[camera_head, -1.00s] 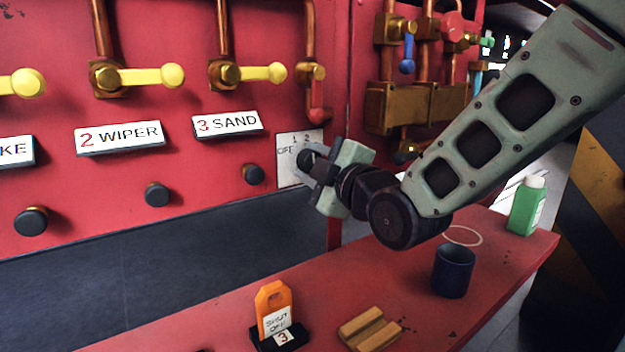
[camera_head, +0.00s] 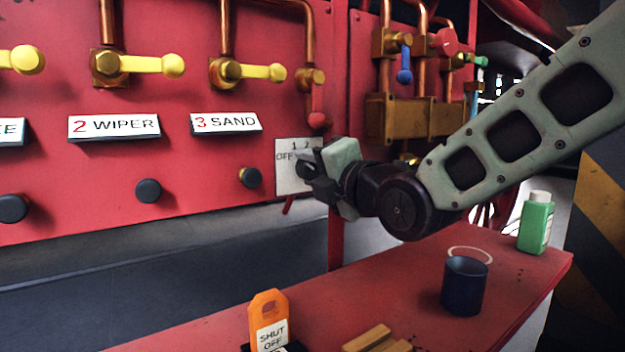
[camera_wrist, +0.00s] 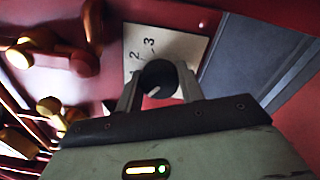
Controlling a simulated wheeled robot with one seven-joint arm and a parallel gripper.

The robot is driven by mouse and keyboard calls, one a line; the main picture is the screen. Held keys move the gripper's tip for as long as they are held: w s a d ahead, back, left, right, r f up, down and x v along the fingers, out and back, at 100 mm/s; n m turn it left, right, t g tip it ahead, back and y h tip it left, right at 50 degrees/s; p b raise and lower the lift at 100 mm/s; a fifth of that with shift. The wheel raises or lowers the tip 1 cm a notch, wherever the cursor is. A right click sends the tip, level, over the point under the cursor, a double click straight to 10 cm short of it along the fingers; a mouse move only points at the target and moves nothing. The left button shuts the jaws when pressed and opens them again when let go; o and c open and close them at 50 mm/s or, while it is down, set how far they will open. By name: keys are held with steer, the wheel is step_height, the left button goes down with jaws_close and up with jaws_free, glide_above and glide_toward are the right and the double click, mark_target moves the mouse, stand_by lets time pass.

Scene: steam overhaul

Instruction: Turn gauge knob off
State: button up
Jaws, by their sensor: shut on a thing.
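The gauge knob (camera_wrist: 158,76) is a round black knob on a white plate (camera_wrist: 150,38) marked with numbers. In the wrist view it sits between my two fingers, with a pale mark on its face. My gripper (camera_wrist: 161,86) is shut on it. In the head view the plate (camera_head: 284,181) shows "OFF", "1" and "2" on the red panel. My gripper (camera_head: 312,172) covers its right part there and mostly hides the knob.
Yellow levers (camera_head: 262,72) and a red-handled valve (camera_head: 316,105) are above the plate. Below, the red bench (camera_head: 400,275) holds an orange tag (camera_head: 268,315), a dark blue cup (camera_head: 464,286), a wooden block (camera_head: 378,340) and a green bottle (camera_head: 535,225).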

steer(key=shift+f+n+b, duration=0.1)
steer(key=shift+n+b, duration=0.2)
steer(key=shift+n, duration=0.3)
steer(key=o, duration=1)
